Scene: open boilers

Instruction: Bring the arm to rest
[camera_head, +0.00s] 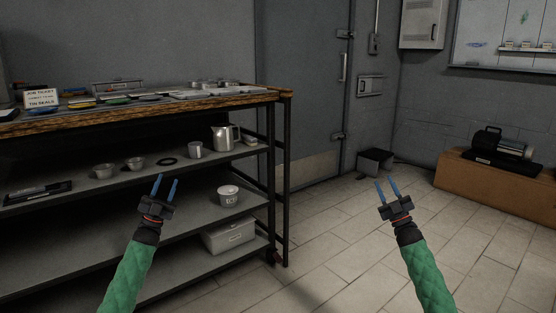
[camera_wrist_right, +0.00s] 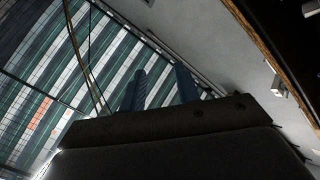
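My left gripper (camera_head: 165,188) is held up in front of the shelf unit in the head view, its two blue fingers apart with nothing between them. My right gripper (camera_head: 387,190) is held up over the tiled floor at the right, its two blue fingers also apart and empty. In the right wrist view, the blue fingers of the right gripper (camera_wrist_right: 160,88) show a gap between them and hold nothing. Both arms have green sleeves and stand clear of each other, with neither gripper visibly touching anything.
A workbench with shelves (camera_head: 200,102) fills the left. It bears a metal jug (camera_head: 222,138), cups, a lidded white pot (camera_head: 228,194) and a white box (camera_head: 229,236). A black machine (camera_head: 500,150) sits on a brown box (camera_head: 500,182) at the right.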

